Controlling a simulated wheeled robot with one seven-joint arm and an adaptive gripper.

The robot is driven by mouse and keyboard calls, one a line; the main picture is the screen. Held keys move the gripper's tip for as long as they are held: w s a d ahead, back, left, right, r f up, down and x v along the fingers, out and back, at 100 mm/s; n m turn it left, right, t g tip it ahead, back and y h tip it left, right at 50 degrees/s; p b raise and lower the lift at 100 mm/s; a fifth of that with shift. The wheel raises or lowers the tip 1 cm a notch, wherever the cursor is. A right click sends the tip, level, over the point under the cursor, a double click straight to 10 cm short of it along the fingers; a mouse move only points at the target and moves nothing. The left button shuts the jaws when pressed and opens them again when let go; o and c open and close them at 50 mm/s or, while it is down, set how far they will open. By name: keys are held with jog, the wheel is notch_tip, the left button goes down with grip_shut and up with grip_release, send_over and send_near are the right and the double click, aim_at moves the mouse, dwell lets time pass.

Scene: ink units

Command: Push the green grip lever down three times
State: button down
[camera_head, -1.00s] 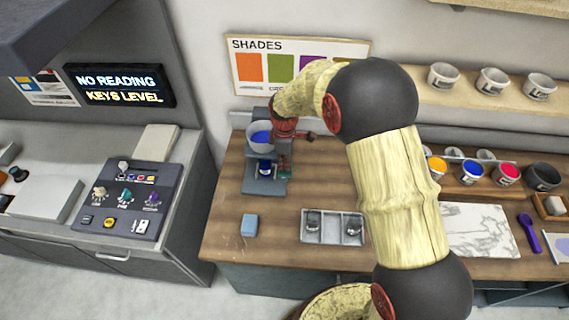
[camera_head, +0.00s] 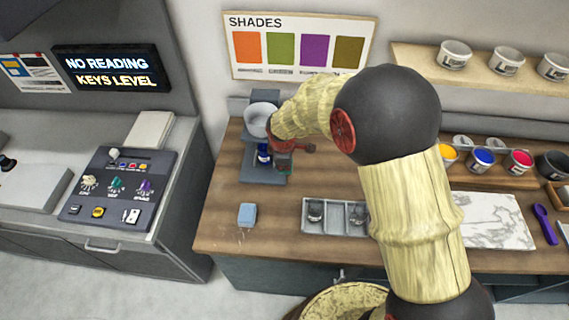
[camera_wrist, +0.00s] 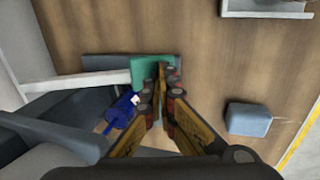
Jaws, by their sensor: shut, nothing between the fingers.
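The machine (camera_head: 262,177) stands on the wooden counter with a white cup (camera_head: 258,117) on top and something blue (camera_head: 264,152) below it. The green grip (camera_head: 284,164) is at its right side, partly hidden by my gripper (camera_head: 290,150). In the wrist view the green grip (camera_wrist: 147,70) sits at the end of a pale lever bar (camera_wrist: 85,83). My gripper (camera_wrist: 161,92) is shut and empty, its tips over or against the grip's right part; contact is unclear. The blue thing (camera_wrist: 120,118) shows left of the fingers.
A light blue block (camera_head: 246,215) and a grey divided tray (camera_head: 318,216) lie on the counter in front. A control panel (camera_head: 118,190) is on the left cabinet. Paint pots (camera_head: 483,158) stand at right. A sign (camera_head: 112,68) reads "NO READING KEYS LEVEL".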

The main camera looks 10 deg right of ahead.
jog(key=shift+f, duration=0.8)
jog(key=shift+d+f, duration=0.1)
jog(key=shift+s+f, duration=0.15)
jog(key=shift+r, duration=0.25)
jog(key=s+p+v, duration=0.2)
jog(key=v, duration=1.1)
jog(key=shift+s+a, duration=0.2)
jog(key=shift+a, duration=0.1)
jog(key=shift+r, duration=0.1)
